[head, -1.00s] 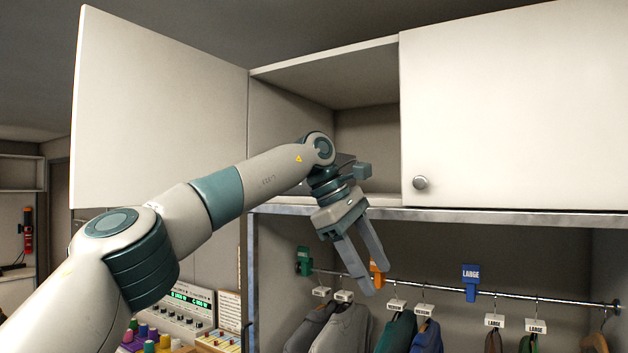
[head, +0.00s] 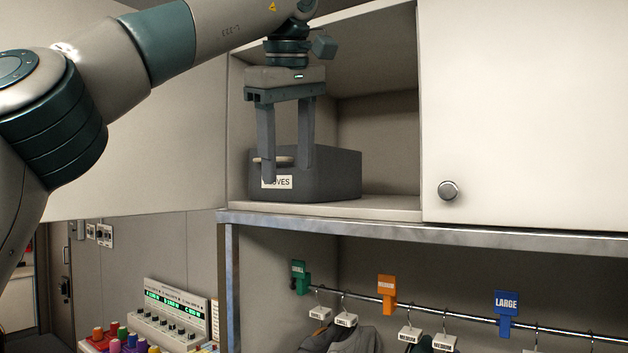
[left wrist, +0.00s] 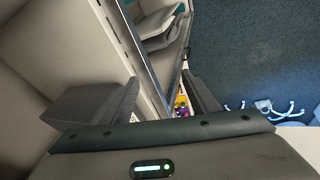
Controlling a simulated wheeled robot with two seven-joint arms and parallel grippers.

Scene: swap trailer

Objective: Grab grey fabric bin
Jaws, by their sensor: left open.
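The grey fabric bin (head: 335,178) sits on the floor of the open overhead cupboard in the head view. Its front has a white label, partly covered, that ends in "VES", and a pale handle above it. My left gripper (head: 287,172) is open and points down in front of the bin. Its two fingers overlap the bin's front in the picture, with part of the handle showing between them. I cannot tell whether they touch it. In the left wrist view my left gripper (left wrist: 155,100) shows its fingers spread apart; I cannot make out the bin there. My right gripper is not in view.
An open cupboard door (head: 170,150) stands on the left, behind my left arm. A closed door (head: 530,110) with a round knob covers the right side. Below the metal edge (head: 400,228), clothes hang on a rail (head: 450,313). The shelf right of the bin is clear.

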